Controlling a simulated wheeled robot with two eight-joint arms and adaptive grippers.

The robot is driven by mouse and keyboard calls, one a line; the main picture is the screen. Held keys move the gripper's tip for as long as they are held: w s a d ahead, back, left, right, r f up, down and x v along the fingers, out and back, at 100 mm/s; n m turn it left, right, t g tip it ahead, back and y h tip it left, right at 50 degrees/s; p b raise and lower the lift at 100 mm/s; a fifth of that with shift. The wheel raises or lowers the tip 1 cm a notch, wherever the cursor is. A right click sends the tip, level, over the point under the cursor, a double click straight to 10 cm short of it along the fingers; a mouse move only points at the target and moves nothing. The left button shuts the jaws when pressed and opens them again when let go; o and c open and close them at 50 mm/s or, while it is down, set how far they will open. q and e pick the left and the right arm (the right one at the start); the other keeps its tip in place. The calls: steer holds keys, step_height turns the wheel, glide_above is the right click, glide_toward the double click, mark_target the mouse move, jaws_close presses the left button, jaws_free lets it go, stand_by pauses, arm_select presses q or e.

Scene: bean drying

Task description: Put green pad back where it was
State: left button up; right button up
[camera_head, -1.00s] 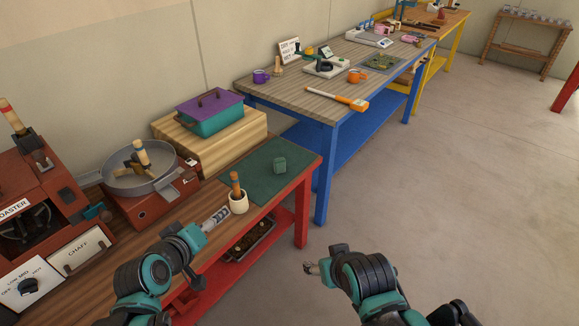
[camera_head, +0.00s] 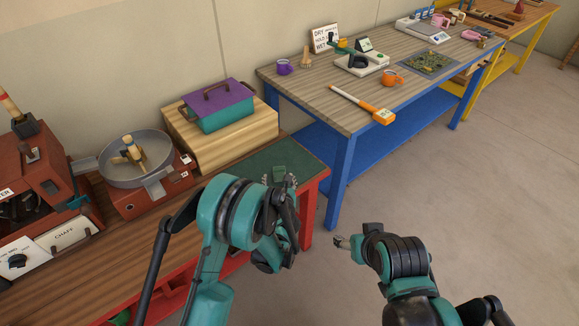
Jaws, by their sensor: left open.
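A small green block-like piece, which I take as the green pad (camera_head: 279,172), stands on the dark green mat (camera_head: 305,158) at the right end of the red bench. My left gripper (camera_head: 279,181) is open at the pad, with a fingertip showing on each side of it. I cannot tell whether the fingers touch it. My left arm hides the front of the mat. My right gripper (camera_head: 342,241) hangs over the floor to the right, away from the pad. It is too small to tell whether it is open.
A wooden block (camera_head: 245,147) with a purple-lidded teal box (camera_head: 220,110) stands behind the mat. A grey pan (camera_head: 108,172) on a red machine stands left. The blue table (camera_head: 330,113) stands behind right, with an orange-headed tool (camera_head: 382,116) near its edge.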

mark_target(279, 175)
arm_select(q)
steer(key=shift+d+f+n, duration=0.25)
steer(key=shift+f+n, duration=0.05)
steer(key=shift+f, duration=0.55)
steer(key=shift+w+f+g, duration=0.15)
steer(key=shift+f+g, duration=0.15)
steer(key=shift+f, duration=0.05)
steer(key=b+x, duration=0.1)
steer(key=x, duration=0.2)
steer(key=b+x, duration=0.1)
steer(key=x, duration=0.2)
steer(key=shift+w+d+f+b, duration=0.15)
steer(key=shift+d+f+b, duration=0.05)
steer(key=shift+f+b, duration=0.2)
steer(key=shift+w+f, duration=0.1)
steer(key=shift+w, duration=0.15)
steer(key=c, duration=1)
